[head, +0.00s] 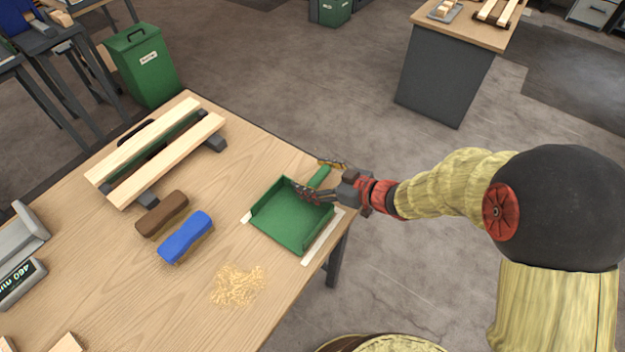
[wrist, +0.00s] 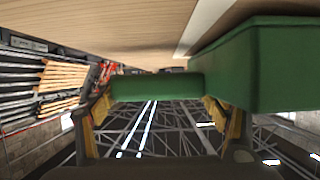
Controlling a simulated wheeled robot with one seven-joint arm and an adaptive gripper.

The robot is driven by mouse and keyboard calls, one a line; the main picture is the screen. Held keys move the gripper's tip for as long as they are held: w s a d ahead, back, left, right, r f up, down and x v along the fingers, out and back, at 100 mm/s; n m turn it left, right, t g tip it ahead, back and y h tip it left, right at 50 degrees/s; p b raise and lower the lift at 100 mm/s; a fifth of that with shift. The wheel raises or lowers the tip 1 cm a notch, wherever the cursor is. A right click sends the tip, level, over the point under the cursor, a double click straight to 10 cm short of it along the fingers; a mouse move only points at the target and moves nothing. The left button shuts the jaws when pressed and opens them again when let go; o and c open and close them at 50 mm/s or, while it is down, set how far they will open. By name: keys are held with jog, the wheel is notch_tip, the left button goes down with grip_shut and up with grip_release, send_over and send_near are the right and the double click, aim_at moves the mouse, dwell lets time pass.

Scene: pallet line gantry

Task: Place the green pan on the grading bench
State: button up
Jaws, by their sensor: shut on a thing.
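My gripper (head: 327,186) is at the handle, reaching in from the right. In the wrist view, my gripper (wrist: 158,100) is shut on the green handle (wrist: 158,88), a finger at each end, with the pan's green wall (wrist: 265,70) at the right, close to the bench top. I cannot tell whether the pan touches the bench.
A blue brush (head: 186,236), a brown brush (head: 162,214) and a pile of sawdust (head: 238,285) lie left of the pan. A rack with pale planks (head: 155,155) stands behind them. A gauge with a display (head: 18,280) is at far left. A green bin (head: 143,70) stands beyond.

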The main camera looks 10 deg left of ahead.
jog(key=shift+f, duration=0.2)
jog(key=o, duration=1.3)
jog(key=shift+f, duration=0.1)
jog(key=shift+o, duration=0.5)
jog(key=shift+d+r, duration=0.2)
jog(key=shift+r, duration=0.05)
jog(key=p+v, duration=0.4)
jog(key=v, duration=0.6)
jog(key=shift+s+d+r+p, duration=0.1)
jog(key=shift+d+p, duration=0.05)
jog(key=shift+p, duration=0.25)
jog(key=shift+s+d+r, duration=0.15)
jog(key=shift+s+d, duration=0.1)
jog(key=shift+d, duration=0.25)
jog(key=shift+w, duration=0.1)
